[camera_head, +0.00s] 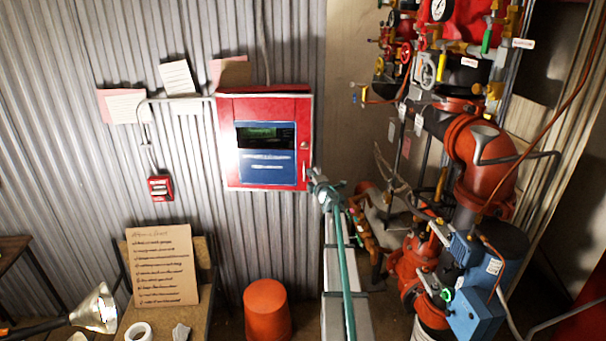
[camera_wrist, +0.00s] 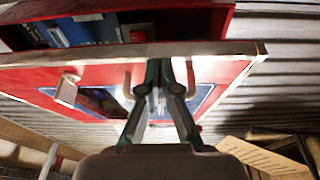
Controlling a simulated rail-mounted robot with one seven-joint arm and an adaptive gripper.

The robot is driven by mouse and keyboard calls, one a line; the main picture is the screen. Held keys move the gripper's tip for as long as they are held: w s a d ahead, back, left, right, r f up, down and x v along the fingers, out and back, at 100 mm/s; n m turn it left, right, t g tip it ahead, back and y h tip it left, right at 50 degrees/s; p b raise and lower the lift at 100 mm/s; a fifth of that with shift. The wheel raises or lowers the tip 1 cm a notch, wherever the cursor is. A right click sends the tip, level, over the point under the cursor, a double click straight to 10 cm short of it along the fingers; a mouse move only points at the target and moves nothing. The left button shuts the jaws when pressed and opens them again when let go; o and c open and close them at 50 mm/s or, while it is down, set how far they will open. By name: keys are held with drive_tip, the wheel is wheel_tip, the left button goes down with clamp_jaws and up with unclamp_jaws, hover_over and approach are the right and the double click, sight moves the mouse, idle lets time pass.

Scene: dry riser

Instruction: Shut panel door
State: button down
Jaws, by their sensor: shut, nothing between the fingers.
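The red panel (camera_head: 265,98) hangs on the corrugated wall. Its red door (camera_head: 231,165) has a blue-framed window and a small lock on the right side. In the wrist view the door (camera_wrist: 215,72) stands ajar, with a gap between its edge and the box (camera_wrist: 180,22), and blue parts show inside. A pale latch (camera_wrist: 68,90) sits on the door face. My gripper (camera_head: 317,180) is at the panel's lower right corner in the head view. In the wrist view my gripper (camera_wrist: 164,75) is shut and empty, its fingers overlapping the door face. Whether they touch it I cannot tell.
Red pipes and valves (camera_head: 485,165) crowd the right side near my arm. A red call point (camera_head: 160,187) is on the wall to the left. An orange bucket (camera_head: 266,309) stands below the panel. A handwritten board (camera_head: 162,265) leans on a chair at lower left.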

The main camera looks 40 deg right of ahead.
drive_tip(key=w+d+y, duration=0.1)
drive_tip(key=w+d, duration=0.3)
drive_tip(key=shift+w+d+f+n+y+p, duration=0.3)
drive_tip(key=shift+n+p, duration=0.1)
idle(0.4)
